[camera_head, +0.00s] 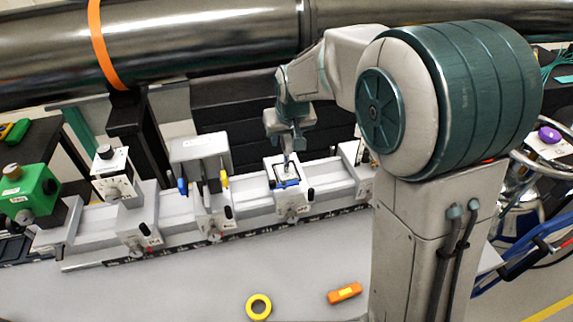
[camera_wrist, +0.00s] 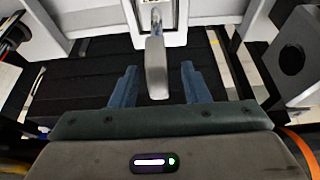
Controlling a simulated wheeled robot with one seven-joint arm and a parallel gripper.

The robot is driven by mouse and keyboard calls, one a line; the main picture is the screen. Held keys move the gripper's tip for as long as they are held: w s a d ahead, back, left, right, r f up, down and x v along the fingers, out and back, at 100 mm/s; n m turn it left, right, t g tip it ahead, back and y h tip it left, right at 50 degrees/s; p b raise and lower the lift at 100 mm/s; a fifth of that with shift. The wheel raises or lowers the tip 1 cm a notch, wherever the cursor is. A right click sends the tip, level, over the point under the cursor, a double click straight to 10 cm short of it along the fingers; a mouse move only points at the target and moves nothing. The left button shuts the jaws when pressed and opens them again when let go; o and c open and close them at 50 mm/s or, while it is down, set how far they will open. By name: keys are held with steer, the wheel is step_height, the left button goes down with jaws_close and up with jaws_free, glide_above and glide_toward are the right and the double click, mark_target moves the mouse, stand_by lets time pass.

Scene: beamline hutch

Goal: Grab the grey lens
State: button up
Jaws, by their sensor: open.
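A grey, rounded, elongated piece that looks like the grey lens (camera_wrist: 156,68) shows in the wrist view, in front of a white frame-like mount (camera_wrist: 177,36). My gripper (camera_wrist: 155,85) is open, with its two blue fingers to either side of the piece. A gap shows on both sides, and neither finger visibly touches it. In the head view my gripper (camera_head: 287,172) points down at the white mount (camera_head: 296,205) on the rail. The grey piece is too small and covered to make out there.
A long grey rail (camera_head: 255,205) carries several mounts, with a white box (camera_head: 200,152) left of my gripper and a green box (camera_head: 27,190) at far left. Yellow tape (camera_head: 259,306) and an orange tool (camera_head: 345,293) lie on the table. A large metal pipe (camera_head: 210,38) crosses behind.

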steer(key=shift+x, duration=0.85)
steer(key=shift+r, duration=0.1)
steer(key=shift+c, duration=0.3)
jaws_close()
